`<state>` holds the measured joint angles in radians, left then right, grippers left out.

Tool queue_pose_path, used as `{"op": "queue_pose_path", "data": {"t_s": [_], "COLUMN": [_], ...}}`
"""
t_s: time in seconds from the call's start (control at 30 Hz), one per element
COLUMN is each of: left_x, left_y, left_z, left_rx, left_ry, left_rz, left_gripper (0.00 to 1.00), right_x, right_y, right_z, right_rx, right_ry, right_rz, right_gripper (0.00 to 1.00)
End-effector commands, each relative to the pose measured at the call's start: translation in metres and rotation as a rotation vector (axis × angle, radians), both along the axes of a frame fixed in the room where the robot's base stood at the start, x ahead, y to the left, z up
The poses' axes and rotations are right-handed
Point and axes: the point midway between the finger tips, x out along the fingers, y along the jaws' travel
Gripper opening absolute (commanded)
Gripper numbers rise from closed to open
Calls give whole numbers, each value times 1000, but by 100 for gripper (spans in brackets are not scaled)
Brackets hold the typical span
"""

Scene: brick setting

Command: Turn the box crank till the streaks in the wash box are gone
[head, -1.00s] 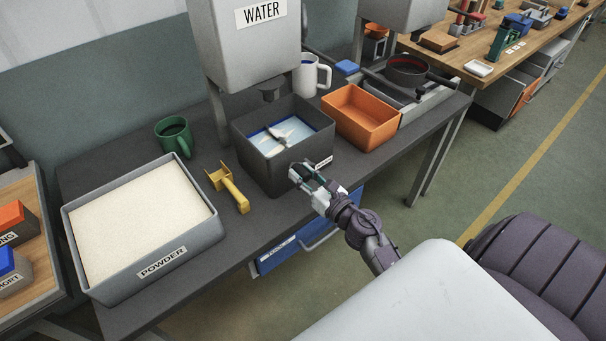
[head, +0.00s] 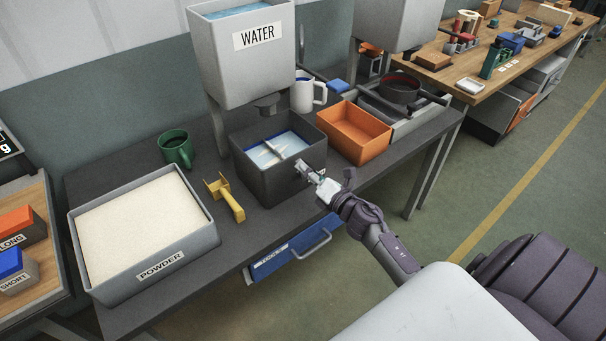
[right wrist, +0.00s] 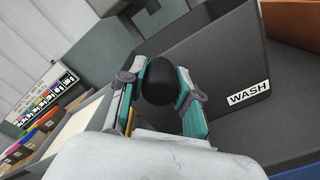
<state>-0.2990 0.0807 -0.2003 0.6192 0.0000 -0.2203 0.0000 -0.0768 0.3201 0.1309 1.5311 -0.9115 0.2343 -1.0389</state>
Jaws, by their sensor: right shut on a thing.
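The dark grey wash box (head: 265,185) stands near the table's front edge, under the water tank. Inside it is pale blue-white liquid (head: 262,157) with a light paddle-like bar (head: 276,147) across it; at this size I cannot clearly tell streaks from the bar. My right gripper (head: 307,172) is at the box's front right side. In the right wrist view its fingers (right wrist: 163,95) are shut around the black crank knob (right wrist: 158,82), beside the wall with the WASH label (right wrist: 248,94). The rest of the crank is mostly hidden. My left gripper is not in view.
The grey water tank (head: 240,70) hangs above the box. An orange tray (head: 353,132) sits to its right. A yellow scoop (head: 226,195), a green mug (head: 176,143) and the powder bin (head: 145,268) lie left. A blue drawer (head: 290,255) is below the table edge.

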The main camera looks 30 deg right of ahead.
Motion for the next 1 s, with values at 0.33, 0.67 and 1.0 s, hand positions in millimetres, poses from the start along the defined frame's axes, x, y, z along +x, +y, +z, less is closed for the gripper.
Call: {"op": "queue_pose_path", "data": {"t_s": [0.33,0.67,1.0], "left_x": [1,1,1], "left_y": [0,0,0], "left_z": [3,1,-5], "left_rx": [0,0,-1], "left_ry": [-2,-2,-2], "left_rz": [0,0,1], "left_gripper": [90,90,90], "right_x": [2,4,5], "right_y": [-26,-49,-67], "right_z": [2,-5,-17], "right_rx": [327,640,940], "right_ry": [27,52,74], "right_rz": [-3,-3,-3], "right_gripper": [0,0,0]}}
